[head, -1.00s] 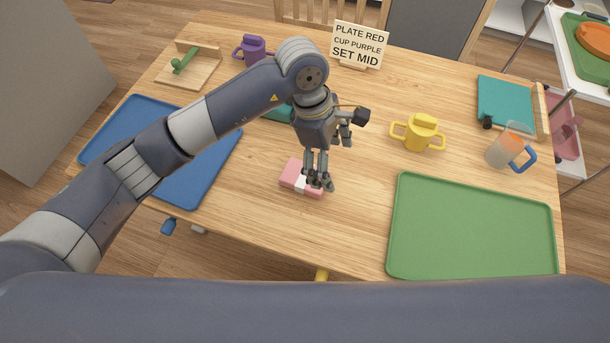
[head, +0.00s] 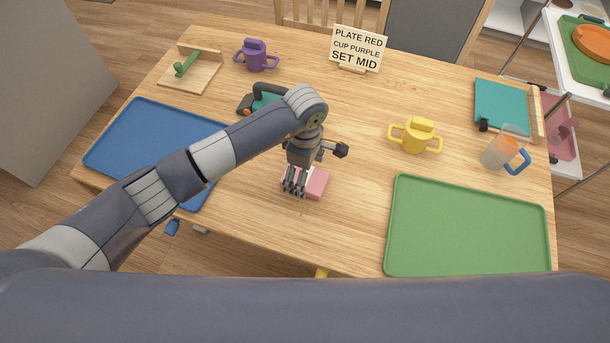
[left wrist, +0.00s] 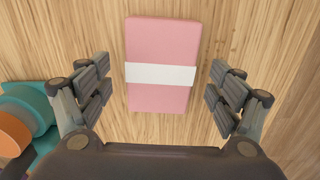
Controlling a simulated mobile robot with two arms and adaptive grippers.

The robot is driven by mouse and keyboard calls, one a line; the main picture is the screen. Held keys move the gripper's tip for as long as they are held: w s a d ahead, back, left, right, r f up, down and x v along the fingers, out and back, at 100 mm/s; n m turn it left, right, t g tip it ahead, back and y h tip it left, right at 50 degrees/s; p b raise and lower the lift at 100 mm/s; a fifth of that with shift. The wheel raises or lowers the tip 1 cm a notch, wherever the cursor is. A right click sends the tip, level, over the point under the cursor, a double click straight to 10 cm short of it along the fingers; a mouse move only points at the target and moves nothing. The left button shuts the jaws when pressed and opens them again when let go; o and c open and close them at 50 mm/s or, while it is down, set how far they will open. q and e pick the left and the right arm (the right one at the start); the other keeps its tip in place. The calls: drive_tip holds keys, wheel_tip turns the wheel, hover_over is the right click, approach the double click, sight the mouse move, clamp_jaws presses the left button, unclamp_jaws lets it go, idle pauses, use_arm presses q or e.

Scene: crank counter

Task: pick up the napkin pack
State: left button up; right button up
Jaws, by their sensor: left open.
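The napkin pack (head: 317,185) is a pink block with a white band, lying flat on the table near its front edge. In the left wrist view the napkin pack (left wrist: 163,95) lies between the open fingers, apart from both. My left gripper (head: 294,189) is above the pack in the head view and hides its left part. In the left wrist view my left gripper (left wrist: 160,92) is open and empty, with its fingers on either side of the pack. My right gripper is not in view.
A blue tray (head: 135,140) is left and a green tray (head: 465,230) right. A teal object (head: 268,93) with a dark handle is behind my left arm. A yellow cup (head: 417,136), purple cup (head: 256,55) and sign (head: 358,48) stand farther back.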

use_arm(q)
drive_tip(key=shift+f, duration=0.45)
drive_tip(key=shift+c, duration=0.2)
drive_tip(key=c, duration=1.3)
